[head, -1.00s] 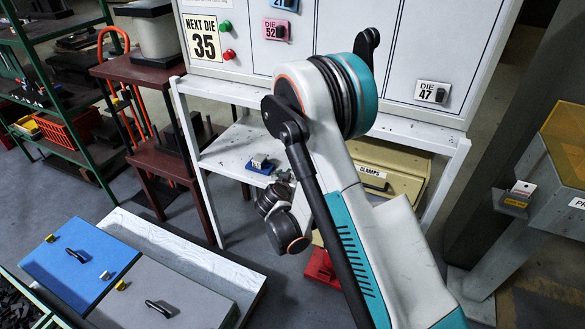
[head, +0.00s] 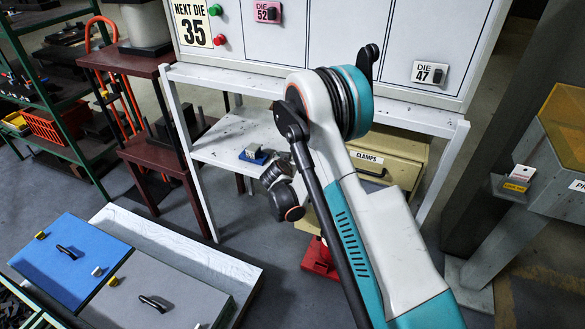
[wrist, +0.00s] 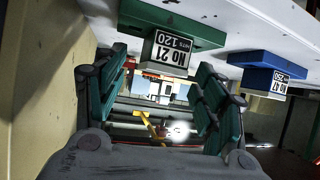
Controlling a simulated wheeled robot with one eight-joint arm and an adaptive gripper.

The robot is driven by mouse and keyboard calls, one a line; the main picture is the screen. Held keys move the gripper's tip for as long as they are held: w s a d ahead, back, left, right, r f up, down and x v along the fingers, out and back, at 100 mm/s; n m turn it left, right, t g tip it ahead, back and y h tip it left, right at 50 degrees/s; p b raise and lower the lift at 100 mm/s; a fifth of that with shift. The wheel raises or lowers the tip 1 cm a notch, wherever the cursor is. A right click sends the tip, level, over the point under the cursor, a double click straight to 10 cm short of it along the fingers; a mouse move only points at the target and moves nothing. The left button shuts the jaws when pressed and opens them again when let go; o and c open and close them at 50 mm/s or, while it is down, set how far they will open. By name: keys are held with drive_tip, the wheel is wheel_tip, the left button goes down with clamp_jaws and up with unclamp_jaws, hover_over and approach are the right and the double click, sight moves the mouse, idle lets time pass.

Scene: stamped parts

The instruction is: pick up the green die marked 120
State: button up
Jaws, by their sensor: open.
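The green die (wrist: 165,29) shows in the wrist view at the top middle. Its white label reads No 21 and 120 and appears upside down. It is at the edge of a white surface. My gripper (wrist: 160,97) is open, with one teal finger on each side below the die in the picture. The label block is in line with the gap between the fingers; I cannot tell how deep it sits or whether they touch. In the head view my gripper (head: 284,190) is partly hidden by my arm, and I cannot make out the green die.
A blue die (wrist: 262,75) marked 250 is right of the green one; it also shows in the head view (head: 251,157) on the white shelf (head: 225,141). A beige clamps drawer (head: 400,160) stands close to my arm. A red object (head: 318,262) lies below.

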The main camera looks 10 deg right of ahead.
drive_tip(key=b+x, duration=0.1)
drive_tip(key=x, duration=0.2)
drive_tip(key=shift+r, duration=0.1)
clamp_jaws()
